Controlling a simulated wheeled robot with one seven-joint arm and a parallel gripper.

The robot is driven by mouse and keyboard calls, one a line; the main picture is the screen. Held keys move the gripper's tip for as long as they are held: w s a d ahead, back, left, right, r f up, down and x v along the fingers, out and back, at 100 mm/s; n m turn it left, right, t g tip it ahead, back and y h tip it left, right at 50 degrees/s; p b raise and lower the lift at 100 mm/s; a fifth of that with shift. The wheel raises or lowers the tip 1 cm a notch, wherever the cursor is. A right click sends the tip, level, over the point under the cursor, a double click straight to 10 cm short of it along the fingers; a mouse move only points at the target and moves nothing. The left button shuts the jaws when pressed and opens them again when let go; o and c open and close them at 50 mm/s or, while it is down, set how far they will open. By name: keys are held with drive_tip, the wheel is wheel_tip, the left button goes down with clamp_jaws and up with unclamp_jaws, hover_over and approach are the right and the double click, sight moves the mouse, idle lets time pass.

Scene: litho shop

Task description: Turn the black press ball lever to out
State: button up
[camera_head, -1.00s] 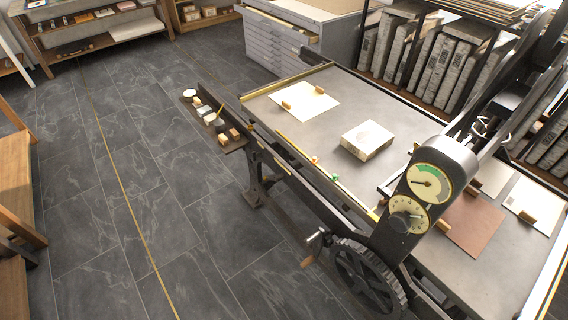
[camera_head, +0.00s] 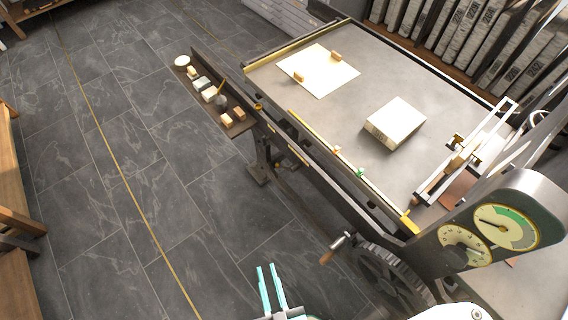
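I cannot make out a ball lever for certain. My gripper (camera_head: 266,267) is at the bottom centre, with two pale teal fingers standing apart and nothing between them. It shows over the floor, left of the wheel and below the crank in the picture.
The press bed (camera_head: 350,110) carries a white sheet (camera_head: 318,75) and a pale block (camera_head: 395,124). A narrow side tray (camera_head: 228,128) with small items sticks out at its left. Wooden furniture (camera_head: 12,200) stands at the left edge. The dark tiled floor (camera_head: 120,180) between is clear.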

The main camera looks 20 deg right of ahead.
drive_tip(key=w+d+f+m+h, duration=0.1)
drive_tip(key=w+d+f+m, duration=0.1)
drive_tip(key=w+f, duration=0.3)
drive_tip(key=m+h, duration=0.6)
drive_tip(key=m, duration=0.3)
approach(284, 167)
drive_tip(key=x, duration=0.7)
drive_tip(key=f+x, duration=0.1)
drive_tip(key=x, duration=0.2)
drive_tip(key=shift+w+d, duration=0.1)
drive_tip(key=shift+w, duration=0.05)
drive_tip(key=shift+c, duration=0.4)
clamp_jaws()
